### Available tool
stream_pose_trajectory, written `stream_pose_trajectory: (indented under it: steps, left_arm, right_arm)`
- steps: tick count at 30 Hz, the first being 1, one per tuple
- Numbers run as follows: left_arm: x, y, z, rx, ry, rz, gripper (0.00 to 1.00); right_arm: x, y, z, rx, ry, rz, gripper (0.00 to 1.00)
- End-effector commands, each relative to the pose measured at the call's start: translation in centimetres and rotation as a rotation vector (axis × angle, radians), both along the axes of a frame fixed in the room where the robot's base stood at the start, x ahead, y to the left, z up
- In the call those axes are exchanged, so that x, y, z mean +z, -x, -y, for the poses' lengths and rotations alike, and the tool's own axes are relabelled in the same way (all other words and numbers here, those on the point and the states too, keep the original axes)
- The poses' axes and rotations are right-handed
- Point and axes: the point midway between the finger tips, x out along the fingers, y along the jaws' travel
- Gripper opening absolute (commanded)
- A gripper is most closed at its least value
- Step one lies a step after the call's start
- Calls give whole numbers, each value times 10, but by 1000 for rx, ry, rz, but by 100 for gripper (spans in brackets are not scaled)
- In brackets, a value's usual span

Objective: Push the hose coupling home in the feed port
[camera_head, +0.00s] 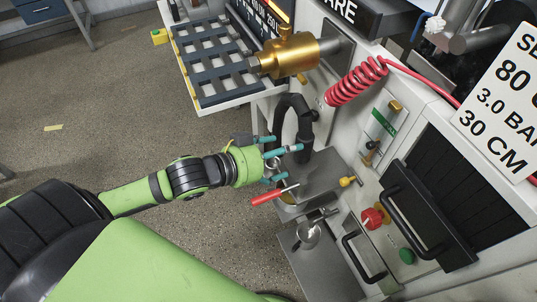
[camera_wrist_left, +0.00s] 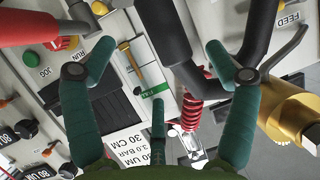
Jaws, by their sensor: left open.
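A black hose (camera_head: 294,101) arches beside the machine in the head view, with a thicker black collar (camera_head: 308,115) on its right leg. I cannot tell for sure which end is the coupling. My left gripper (camera_head: 284,163) is beside the hose's lower part, with teal fingers spread and nothing between them. In the left wrist view, the open fingers (camera_wrist_left: 160,78) face the machine, and the black hose (camera_wrist_left: 166,32) passes between and beyond them. A FEED label (camera_wrist_left: 288,18) shows next to the hose. The feed port's opening cannot be made out. My right gripper is out of view.
A brass cylinder (camera_head: 290,57) juts out above the hose. A red-handled tool (camera_head: 274,194) lies below my gripper, near a metal tray (camera_head: 325,262). A red coiled hose (camera_head: 356,80) and a black-handled door (camera_head: 430,215) are to the right.

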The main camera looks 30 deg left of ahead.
Motion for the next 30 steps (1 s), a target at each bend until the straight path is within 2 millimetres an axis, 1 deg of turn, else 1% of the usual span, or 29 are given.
stream_pose_trajectory:
  steps: [1, 3, 11, 30]
  left_arm:
    - [2, 8, -4, -1, -2, -4, 86]
    - [6, 15, -7, -2, -2, -3, 86]
    - [14, 30, -16, 0, 0, 0, 86]
    - [16, 32, -18, 0, 0, 2, 86]
  right_arm:
    - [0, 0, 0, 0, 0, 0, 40]
    - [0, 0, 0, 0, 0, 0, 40]
    - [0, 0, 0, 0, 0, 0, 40]
    - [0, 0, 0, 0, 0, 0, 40]
